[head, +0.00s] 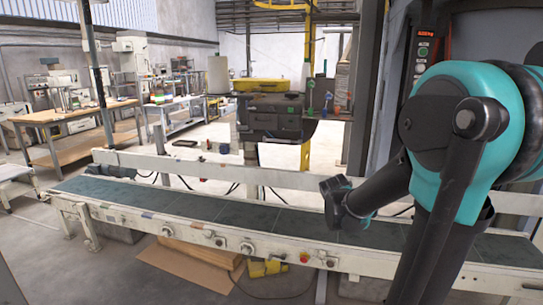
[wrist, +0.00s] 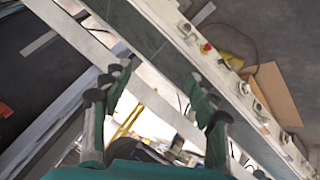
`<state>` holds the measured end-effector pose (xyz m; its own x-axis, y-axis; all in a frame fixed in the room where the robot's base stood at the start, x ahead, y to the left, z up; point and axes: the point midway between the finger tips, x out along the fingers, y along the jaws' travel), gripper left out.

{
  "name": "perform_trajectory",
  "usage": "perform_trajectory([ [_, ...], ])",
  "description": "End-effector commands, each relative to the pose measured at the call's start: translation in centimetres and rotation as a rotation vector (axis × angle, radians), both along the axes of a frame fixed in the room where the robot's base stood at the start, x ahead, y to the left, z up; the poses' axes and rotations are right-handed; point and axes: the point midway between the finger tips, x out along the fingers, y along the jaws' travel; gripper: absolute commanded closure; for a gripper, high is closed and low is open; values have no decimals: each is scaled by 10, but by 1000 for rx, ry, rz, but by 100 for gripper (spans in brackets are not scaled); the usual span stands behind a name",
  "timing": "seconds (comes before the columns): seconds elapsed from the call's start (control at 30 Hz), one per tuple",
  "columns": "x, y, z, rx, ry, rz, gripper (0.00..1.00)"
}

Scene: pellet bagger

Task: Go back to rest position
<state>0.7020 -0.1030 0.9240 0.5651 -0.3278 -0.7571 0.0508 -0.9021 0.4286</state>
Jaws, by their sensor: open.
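My gripper (wrist: 157,78) is open in the wrist view, its dark-tipped fingers spread apart on the left and right. My teal and black arm fills the right side of the head view, bent over the right part of the conveyor (head: 230,207). The conveyor's dark belt (wrist: 145,35) runs diagonally behind the fingers in the wrist view. I see no bag on the visible belt.
A red button (head: 304,257) sits on the conveyor's front rail. Cardboard (head: 195,260) lies under the conveyor. A control panel (head: 424,50) stands behind my arm at right. A dark machine (head: 275,115) stands behind the conveyor, and a workbench (head: 70,115) is at left.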

Motion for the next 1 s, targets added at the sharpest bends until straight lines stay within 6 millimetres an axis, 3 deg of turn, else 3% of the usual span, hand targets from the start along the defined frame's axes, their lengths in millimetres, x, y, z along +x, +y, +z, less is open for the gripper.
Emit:
perform_trajectory([
  [0.03, -31, 4, -12, 52, 25, -18, 41],
  [0.2, -123, 27, -53, 241, 118, -70, 41],
  [0.3, -165, 42, -72, 330, 163, -87, 41],
  [0.4, -194, 53, -85, 393, 193, -98, 41],
  [0.57, -213, 62, -94, 438, 215, -103, 41],
  [1.0, -213, 63, -94, 440, 217, -102, 41],
])
